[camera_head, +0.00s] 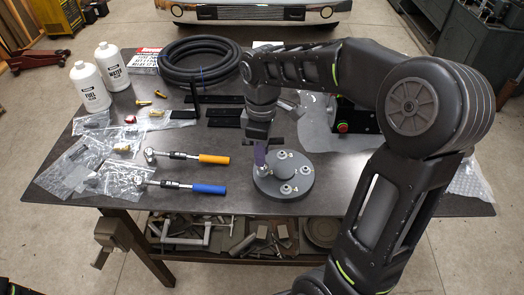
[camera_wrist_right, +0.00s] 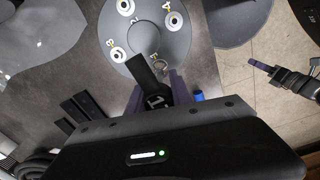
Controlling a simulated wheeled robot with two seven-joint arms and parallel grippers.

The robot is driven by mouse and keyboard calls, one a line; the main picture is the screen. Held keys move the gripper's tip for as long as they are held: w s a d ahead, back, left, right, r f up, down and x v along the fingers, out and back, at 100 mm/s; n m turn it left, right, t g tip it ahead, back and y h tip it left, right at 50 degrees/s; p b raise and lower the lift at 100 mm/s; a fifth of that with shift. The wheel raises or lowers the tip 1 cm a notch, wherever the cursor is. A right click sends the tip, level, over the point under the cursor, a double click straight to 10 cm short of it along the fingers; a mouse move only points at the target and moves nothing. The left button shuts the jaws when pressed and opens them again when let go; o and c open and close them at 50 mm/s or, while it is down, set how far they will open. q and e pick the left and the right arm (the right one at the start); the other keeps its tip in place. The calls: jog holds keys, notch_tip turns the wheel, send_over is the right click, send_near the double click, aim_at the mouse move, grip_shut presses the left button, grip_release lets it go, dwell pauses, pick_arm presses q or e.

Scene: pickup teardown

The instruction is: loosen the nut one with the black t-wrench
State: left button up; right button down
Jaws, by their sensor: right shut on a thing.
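The round grey hub plate (camera_head: 283,197) lies near the table's front edge with several nuts around a raised centre. It also shows in the right wrist view (camera_wrist_right: 148,33). My right gripper (camera_head: 261,156) points down over the plate's back left side, shut on the black t-wrench (camera_wrist_right: 146,72). The wrench's dark bar (camera_head: 277,141) shows beside the fingers. One nut (camera_wrist_right: 160,65) shows close beside the wrench; I cannot tell whether they touch.
An orange-handled ratchet (camera_head: 200,157) and a blue-handled ratchet (camera_head: 195,187) lie left of the plate. Bagged parts (camera_head: 70,170), two white bottles (camera_head: 90,88) and a coiled black hose (camera_head: 200,60) stand farther left and back. Black bars (camera_head: 224,112) lie behind the plate.

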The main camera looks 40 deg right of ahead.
jog(key=shift+r, duration=0.1)
notch_tip(320, 180, up, 4)
jog(key=p, duration=0.3)
dwell(0.6)
